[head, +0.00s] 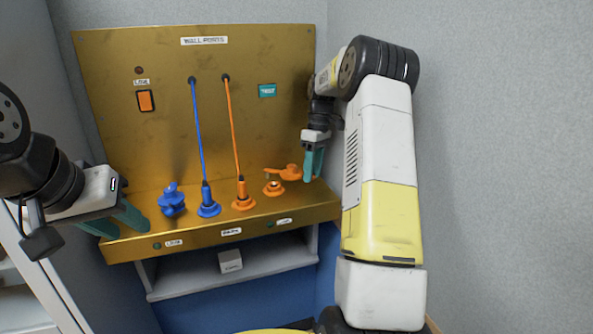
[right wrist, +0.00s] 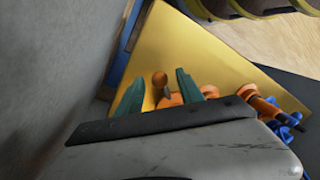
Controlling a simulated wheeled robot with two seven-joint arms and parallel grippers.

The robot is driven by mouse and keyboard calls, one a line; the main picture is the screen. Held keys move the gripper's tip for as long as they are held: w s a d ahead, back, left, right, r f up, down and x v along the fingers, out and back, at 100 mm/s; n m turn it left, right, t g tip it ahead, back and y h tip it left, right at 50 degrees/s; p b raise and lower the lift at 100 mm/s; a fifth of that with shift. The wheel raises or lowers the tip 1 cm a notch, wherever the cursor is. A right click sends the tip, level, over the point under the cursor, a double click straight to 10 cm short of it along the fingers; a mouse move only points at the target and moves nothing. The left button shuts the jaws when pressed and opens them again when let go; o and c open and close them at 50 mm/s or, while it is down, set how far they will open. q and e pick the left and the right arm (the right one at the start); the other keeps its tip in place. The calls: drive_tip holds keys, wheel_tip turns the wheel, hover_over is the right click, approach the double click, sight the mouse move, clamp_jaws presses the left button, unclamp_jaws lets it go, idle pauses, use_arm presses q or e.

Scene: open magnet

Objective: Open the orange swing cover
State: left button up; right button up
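The orange swing cover (head: 288,172), with a small knob, is at the right end of the golden ledge. It sits swung aside, behind and right of an orange socket (head: 273,187) whose top shows bare. My right gripper (head: 313,165) is just right of the cover, teal fingers pointing down. In the right wrist view its fingers (right wrist: 160,90) are apart, with the orange knob (right wrist: 159,79) showing between them; I cannot tell if they touch it. My left gripper (head: 117,224) is at the ledge's left end, fingers apart and empty.
An orange plug (head: 241,195) and a blue plug (head: 208,203) on cords stand left of the socket. A blue covered fitting (head: 171,200) is further left. The golden back panel (head: 150,60) carries an orange switch (head: 146,101). A white box (head: 230,261) is on the shelf below.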

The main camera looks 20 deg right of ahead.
wheel_tip(320, 180, up, 8)
drive_tip(key=w+d, duration=0.1)
drive_tip(key=shift+f, duration=0.15)
idle(0.4)
